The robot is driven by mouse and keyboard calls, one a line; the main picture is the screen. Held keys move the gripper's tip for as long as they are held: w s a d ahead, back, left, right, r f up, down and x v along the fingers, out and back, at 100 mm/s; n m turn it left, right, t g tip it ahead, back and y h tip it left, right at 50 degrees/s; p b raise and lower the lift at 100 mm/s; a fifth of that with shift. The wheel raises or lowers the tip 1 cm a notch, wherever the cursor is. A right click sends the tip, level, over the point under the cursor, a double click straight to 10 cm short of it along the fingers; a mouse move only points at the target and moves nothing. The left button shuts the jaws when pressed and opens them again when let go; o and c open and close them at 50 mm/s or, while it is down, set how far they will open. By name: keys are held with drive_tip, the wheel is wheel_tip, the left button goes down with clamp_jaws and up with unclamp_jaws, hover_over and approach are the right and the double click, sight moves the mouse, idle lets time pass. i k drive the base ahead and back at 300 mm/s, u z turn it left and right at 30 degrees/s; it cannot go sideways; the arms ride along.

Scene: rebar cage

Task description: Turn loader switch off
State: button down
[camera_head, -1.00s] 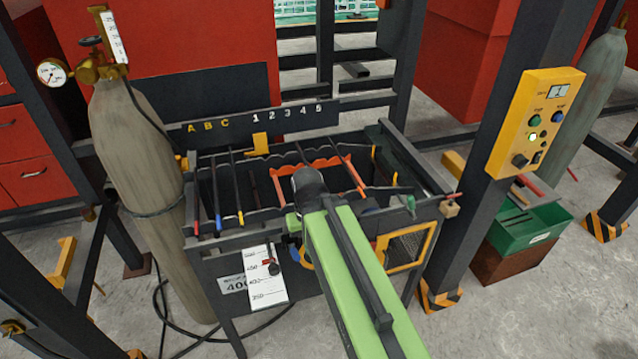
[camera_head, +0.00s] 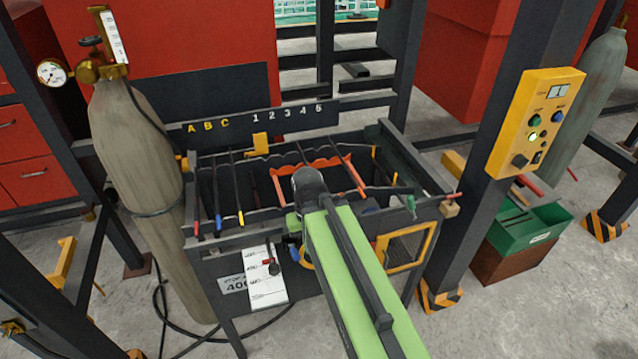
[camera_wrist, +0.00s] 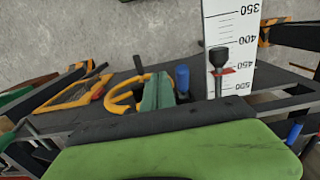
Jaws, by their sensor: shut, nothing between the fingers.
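A yellow control box (camera_head: 535,120) on the right post carries a small display, coloured buttons, a black knob and a small black switch (camera_head: 538,157). I cannot read which control is the loader switch. My gripper (camera_wrist: 158,91) is shut and empty at the front of the dark rack, in front of a yellow ring (camera_wrist: 122,100) that it partly covers. A blue knob (camera_wrist: 183,78) stands just right of the fingers; whether they touch cannot be told. In the head view my green arm hides most of the gripper and what lies behind it.
A white scale (camera_head: 266,283) with a black-handled lever (camera_wrist: 219,60) and red pointer is on the rack's front. A yellow-framed mesh panel (camera_head: 405,247) is to the right. A gas cylinder (camera_head: 135,150) stands left, a green bin (camera_head: 530,228) right. Rods lie across the rack top.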

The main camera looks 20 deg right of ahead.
sight(520, 161)
drive_tip(key=z, duration=1.65)
drive_tip(key=k, duration=0.7)
drive_tip(key=u, duration=0.05)
drive_tip(key=i, duration=0.7)
drive_tip(key=u, duration=0.1)
